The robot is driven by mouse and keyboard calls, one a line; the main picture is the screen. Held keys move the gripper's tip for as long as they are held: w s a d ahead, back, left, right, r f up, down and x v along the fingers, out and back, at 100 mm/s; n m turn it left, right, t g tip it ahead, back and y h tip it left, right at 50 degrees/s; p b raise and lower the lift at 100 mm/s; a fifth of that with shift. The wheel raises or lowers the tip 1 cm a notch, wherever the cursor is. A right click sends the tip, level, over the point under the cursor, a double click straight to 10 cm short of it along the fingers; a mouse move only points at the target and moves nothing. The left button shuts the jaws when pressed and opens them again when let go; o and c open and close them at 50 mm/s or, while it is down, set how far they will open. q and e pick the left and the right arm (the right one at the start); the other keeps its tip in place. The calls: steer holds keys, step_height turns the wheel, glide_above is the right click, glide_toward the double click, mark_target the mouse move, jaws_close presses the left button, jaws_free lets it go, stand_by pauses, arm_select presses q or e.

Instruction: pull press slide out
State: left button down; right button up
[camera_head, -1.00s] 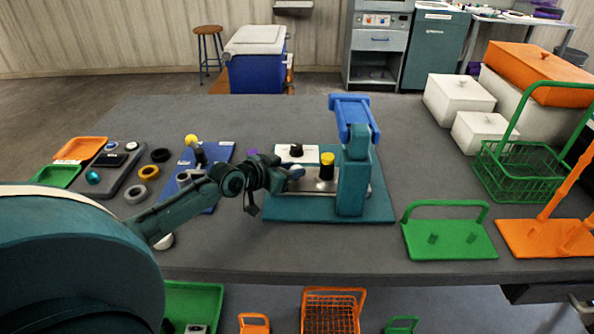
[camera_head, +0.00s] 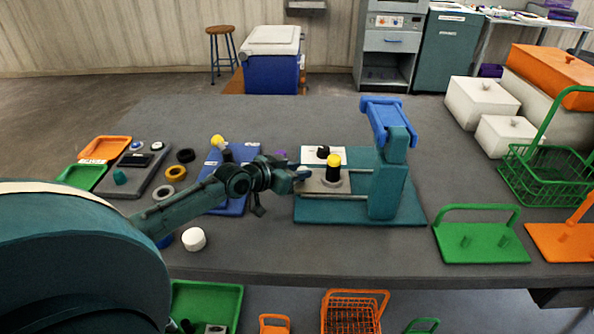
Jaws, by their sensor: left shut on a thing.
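The press stands in the middle of the table, with a teal base (camera_head: 350,213), a teal column (camera_head: 386,190) and a blue top (camera_head: 388,112). Its grey metal slide (camera_head: 313,187) sits low on the base and sticks out to the left of the column. A black cylinder with a yellow top (camera_head: 333,168) stands on the slide. My left gripper (camera_head: 301,175) is shut on the slide at its left end; the fingertips are small and partly hidden. My right gripper is not in view.
A blue board (camera_head: 233,205) lies under my left arm. A loose white cap (camera_head: 194,239) stands near the front edge. A green stand (camera_head: 482,245) and green basket (camera_head: 545,180) are on the right. The table front of the press is clear.

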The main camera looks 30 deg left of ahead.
arm_select(q)
steer(key=c, duration=1.6)
jaws_free()
steer(key=shift+a, duration=0.25)
steer(key=o, duration=0.3)
steer(key=shift+s, duration=0.15)
steer(key=shift+o, duration=0.8)
steer(key=p+v, duration=0.1)
steer(key=v, duration=1.2)
steer(key=shift+s, duration=0.1)
